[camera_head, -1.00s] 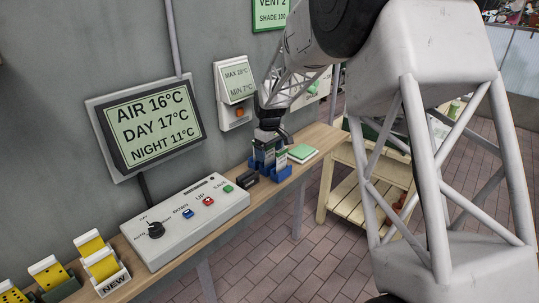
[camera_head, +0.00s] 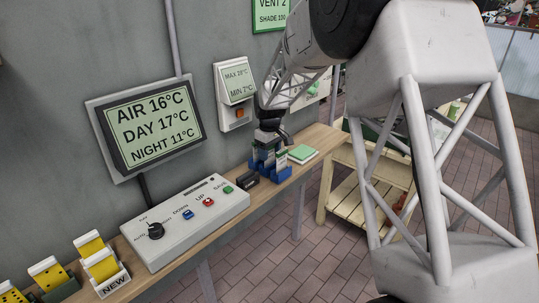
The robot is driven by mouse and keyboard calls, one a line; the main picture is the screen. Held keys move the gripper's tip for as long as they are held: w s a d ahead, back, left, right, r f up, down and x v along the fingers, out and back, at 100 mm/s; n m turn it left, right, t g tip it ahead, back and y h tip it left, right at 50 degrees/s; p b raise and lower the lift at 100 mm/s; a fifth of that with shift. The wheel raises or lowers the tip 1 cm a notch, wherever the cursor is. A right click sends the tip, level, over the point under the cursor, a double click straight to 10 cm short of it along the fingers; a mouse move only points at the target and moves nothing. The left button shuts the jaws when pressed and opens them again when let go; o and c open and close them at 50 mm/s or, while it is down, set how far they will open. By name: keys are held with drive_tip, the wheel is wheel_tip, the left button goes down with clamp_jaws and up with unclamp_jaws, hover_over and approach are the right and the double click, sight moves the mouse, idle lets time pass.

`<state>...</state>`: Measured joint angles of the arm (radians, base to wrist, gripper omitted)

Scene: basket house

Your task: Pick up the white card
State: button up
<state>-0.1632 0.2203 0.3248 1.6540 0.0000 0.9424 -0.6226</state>
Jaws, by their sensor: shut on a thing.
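My gripper (camera_head: 268,141) points down over a small blue holder (camera_head: 284,172) on the wooden shelf. It is shut on a card whose pale face shows only in small part under the fingers; I take it as the white card. The card is upright at the holder, and I cannot tell whether its lower edge is clear of the slot. Another upright card (camera_head: 281,158), pale with a green part, stands at the right of the holder. The fingertips are small and partly hidden.
A small black object (camera_head: 249,178) and a grey control box (camera_head: 185,222) with a knob and buttons are left of the holder. A green-topped pad (camera_head: 302,154) lies to its right. The grey wall with a display (camera_head: 150,125) rises close behind the shelf.

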wheel_tip(320, 180, up, 28)
idle(0.9)
drive_tip(key=shift+f, duration=0.15)
idle(1.1)
drive_tip(key=s+a+f, duration=0.4)
drive_tip(key=f, duration=0.5)
drive_tip(key=s+a+f, duration=0.3)
drive_tip(key=a+f, duration=0.1)
drive_tip(key=f, duration=0.6)
drive_tip(key=shift+s, duration=0.35)
drive_tip(key=shift+f, duration=0.1)
drive_tip(key=shift+f, duration=0.15)
drive_tip(key=shift+d+f, duration=0.1)
drive_tip(key=shift+f, duration=2.35)
